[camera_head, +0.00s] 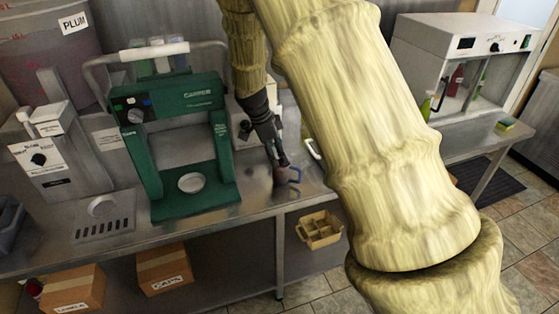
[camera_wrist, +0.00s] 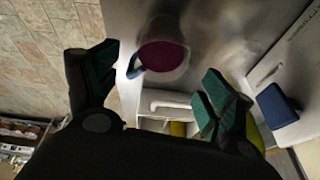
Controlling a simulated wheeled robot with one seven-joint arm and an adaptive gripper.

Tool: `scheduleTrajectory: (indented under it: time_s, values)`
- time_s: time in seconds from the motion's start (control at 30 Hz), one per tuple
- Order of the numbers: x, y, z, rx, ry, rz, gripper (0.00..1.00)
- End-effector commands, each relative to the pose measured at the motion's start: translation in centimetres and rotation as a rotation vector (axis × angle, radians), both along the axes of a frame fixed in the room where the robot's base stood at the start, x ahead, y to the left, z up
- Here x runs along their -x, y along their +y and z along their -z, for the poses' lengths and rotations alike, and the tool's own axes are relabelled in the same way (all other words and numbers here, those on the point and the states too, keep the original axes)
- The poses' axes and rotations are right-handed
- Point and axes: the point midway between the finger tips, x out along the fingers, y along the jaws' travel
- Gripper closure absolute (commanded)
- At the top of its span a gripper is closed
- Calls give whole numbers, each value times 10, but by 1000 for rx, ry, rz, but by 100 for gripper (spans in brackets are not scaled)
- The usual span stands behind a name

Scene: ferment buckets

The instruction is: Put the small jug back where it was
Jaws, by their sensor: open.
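The small jug shows in the wrist view as a round vessel with dark red contents (camera_wrist: 163,56) and a blue handle (camera_wrist: 135,70). It stands on the steel counter, just beyond and between my fingertips. In the head view its blue handle (camera_head: 296,175) shows near the counter's front edge, with the body partly hidden by my gripper. My gripper (camera_head: 284,162) points down at it; in the wrist view (camera_wrist: 160,75) its green-padded fingers are wide apart with nothing between them. I cannot tell whether a finger touches the jug.
A green capper (camera_head: 188,110) stands left of my gripper on the counter (camera_head: 255,203). A white curved handle (camera_head: 312,149) is close on the right. My arm hides much of the counter there.

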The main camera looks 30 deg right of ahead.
Motion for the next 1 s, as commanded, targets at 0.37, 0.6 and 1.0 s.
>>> scheduleTrajectory:
  time_s: [0.37,0.6,1.0]
  values:
    - [-2,9,-29,0,0,-1,18]
    - [-2,10,-30,0,0,0,18]
    - [-2,9,-30,0,1,0,18]
